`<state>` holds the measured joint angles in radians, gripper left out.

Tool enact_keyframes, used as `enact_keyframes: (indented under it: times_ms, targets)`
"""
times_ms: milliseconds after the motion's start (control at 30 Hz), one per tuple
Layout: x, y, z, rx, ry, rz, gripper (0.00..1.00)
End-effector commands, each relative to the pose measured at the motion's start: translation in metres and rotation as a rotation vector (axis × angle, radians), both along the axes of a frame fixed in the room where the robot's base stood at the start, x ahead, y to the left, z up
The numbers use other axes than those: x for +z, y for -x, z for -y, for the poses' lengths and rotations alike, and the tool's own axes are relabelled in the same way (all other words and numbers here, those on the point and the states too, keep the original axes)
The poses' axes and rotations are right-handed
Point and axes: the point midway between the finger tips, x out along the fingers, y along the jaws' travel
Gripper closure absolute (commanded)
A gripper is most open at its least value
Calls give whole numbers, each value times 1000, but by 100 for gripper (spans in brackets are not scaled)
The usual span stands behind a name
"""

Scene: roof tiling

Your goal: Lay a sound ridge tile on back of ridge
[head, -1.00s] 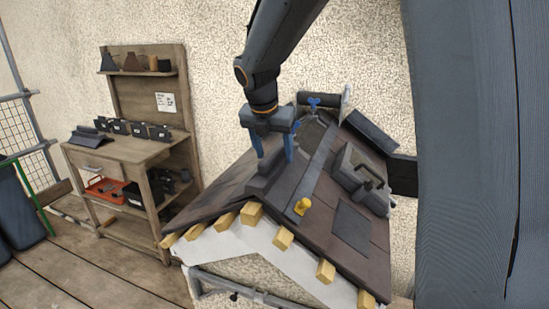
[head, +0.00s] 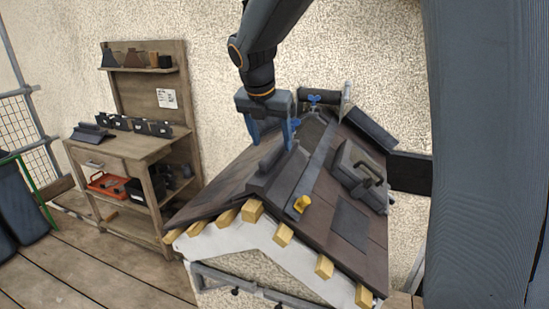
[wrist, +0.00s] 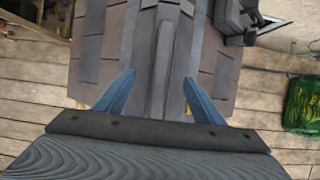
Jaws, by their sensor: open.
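A dark grey ridge tile (head: 268,178) sits on the front end of the ridge, its raised rib pointing up. My gripper (head: 271,142) is open just above it, blue fingers apart and nothing held. In the wrist view my gripper (wrist: 160,102) has one finger on each side of the ridge line, with a grey tile (wrist: 158,75) running between them. At the back of the ridge, a dark piece (head: 321,96) and a blue clamp-like part (head: 314,99) show. Another dark ridge tile (head: 88,133) lies on the workbench.
The workbench (head: 125,149) at left holds several dark labelled items and, below, a red tray (head: 106,184). A green bag (wrist: 301,104) lies at right in the wrist view.

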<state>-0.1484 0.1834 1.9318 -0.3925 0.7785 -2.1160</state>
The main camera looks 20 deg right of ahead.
Motion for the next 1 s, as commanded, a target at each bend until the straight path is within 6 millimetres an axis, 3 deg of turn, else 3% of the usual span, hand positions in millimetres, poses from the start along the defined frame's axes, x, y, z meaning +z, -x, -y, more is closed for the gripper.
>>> enact_keyframes:
  times_ms: [500,833,1000]
  targets:
    - [-58,-16,14,-1,0,-4,38]
    - [-65,-19,16,1,0,-1,38]
    - [-65,-19,16,0,-1,-1,64]
